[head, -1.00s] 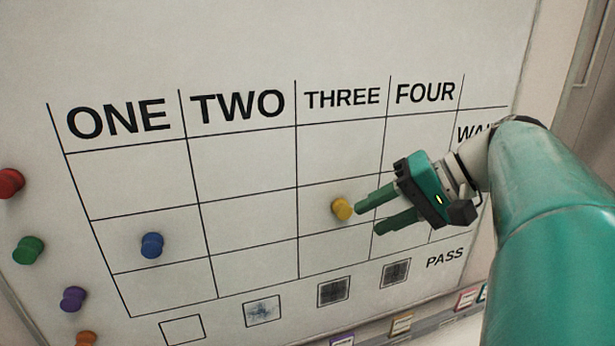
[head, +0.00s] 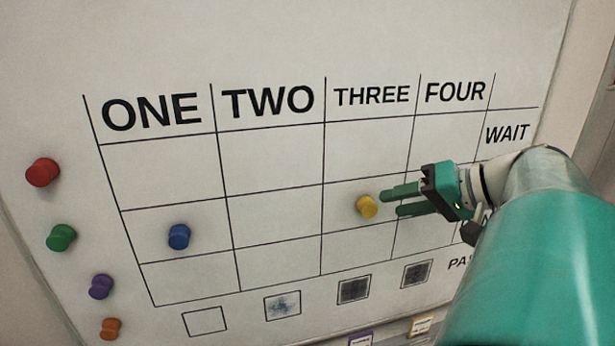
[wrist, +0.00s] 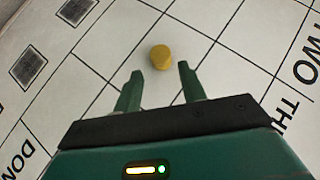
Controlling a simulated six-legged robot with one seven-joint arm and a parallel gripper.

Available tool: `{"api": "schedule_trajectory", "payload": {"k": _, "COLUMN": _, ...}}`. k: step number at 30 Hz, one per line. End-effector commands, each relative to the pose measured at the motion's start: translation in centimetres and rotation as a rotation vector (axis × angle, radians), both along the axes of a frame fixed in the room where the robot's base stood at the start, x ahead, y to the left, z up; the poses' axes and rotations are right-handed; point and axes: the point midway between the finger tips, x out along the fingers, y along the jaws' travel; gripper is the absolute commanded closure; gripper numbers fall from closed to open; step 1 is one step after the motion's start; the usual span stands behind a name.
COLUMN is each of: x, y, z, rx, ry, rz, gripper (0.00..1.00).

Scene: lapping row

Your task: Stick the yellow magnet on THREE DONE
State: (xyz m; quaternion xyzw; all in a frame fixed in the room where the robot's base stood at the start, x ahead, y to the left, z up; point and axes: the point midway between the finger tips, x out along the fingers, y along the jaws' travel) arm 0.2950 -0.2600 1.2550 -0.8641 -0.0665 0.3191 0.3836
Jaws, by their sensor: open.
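The yellow magnet (head: 367,206) is on the whiteboard in the THREE column, second row down. It also shows in the wrist view (wrist: 161,57), just beyond the fingertips and roughly in line with the gap between them. My gripper (head: 390,202) is open and empty, to the right of the magnet, its fingers pointing left at it. In the wrist view my gripper (wrist: 157,79) shows a clear gap between its fingers. The THREE heading (head: 371,96) is readable.
A blue magnet (head: 179,236) is in the ONE column, second row. Red (head: 42,172), green (head: 61,238), purple (head: 101,286) and orange (head: 110,328) magnets line the left. Dark square patches (head: 354,290) lie under the grid. The TWO column is empty.

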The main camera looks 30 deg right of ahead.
Motion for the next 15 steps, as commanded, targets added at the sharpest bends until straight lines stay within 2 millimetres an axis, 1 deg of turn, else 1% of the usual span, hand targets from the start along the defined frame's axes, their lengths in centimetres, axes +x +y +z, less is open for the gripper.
{"api": "schedule_trajectory", "payload": {"k": 3, "x": 1.7, "y": 0.8, "z": -1.1, "rx": 0.001, "ry": 0.001, "rz": 0.002, "gripper": 0.59}}
{"api": "schedule_trajectory", "payload": {"k": 6, "x": 2.9, "y": 1.4, "z": -1.8, "rx": 0.001, "ry": 0.001, "rz": 0.003, "gripper": 0.59}}
{"api": "schedule_trajectory", "payload": {"k": 10, "x": 3.8, "y": 1.9, "z": -2.4, "rx": 0.000, "ry": 0.001, "rz": 0.001, "gripper": 0.59}}
{"api": "schedule_trajectory", "payload": {"k": 15, "x": 4.2, "y": 2.0, "z": -2.6, "rx": 0.000, "ry": 0.001, "rz": 0.001, "gripper": 0.59}}
